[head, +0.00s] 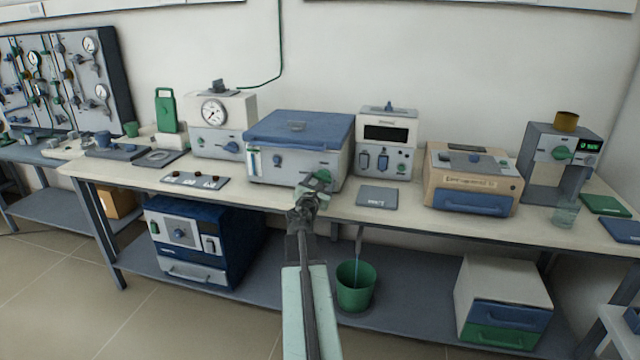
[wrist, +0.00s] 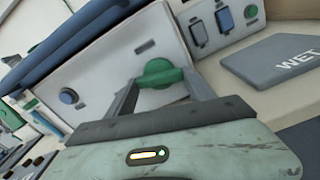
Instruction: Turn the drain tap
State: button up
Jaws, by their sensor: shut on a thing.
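The drain tap is a green handle (wrist: 160,74) on the lower right front of a white box with a blue lid (head: 300,132). My gripper (wrist: 160,84) is at the tap, with one finger on each side of the green handle, and is shut on it. In the head view my gripper (head: 309,190) covers part of the tap, and a bit of green (head: 320,178) shows by the jaws. The handle appears roughly crosswise between the fingers; its exact angle is hard to tell.
A grey mat marked WET (wrist: 290,62) lies right of the tap; it also shows in the head view (head: 378,197). A green bucket (head: 356,290) stands on the lower shelf below. A dark plate with small knobs (head: 195,181) lies to the left on the bench (head: 260,194).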

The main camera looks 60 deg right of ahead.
jog(key=m, duration=0.7)
jog(key=shift+r, duration=0.1)
jog(key=m, duration=0.4)
jog(key=shift+r+m, duration=0.15)
jog(key=shift+m, duration=1.75)
jog(key=o, duration=1.4)
jog(key=shift+w, duration=0.1)
jog(key=v, duration=0.7)
jog(key=shift+a, duration=0.35)
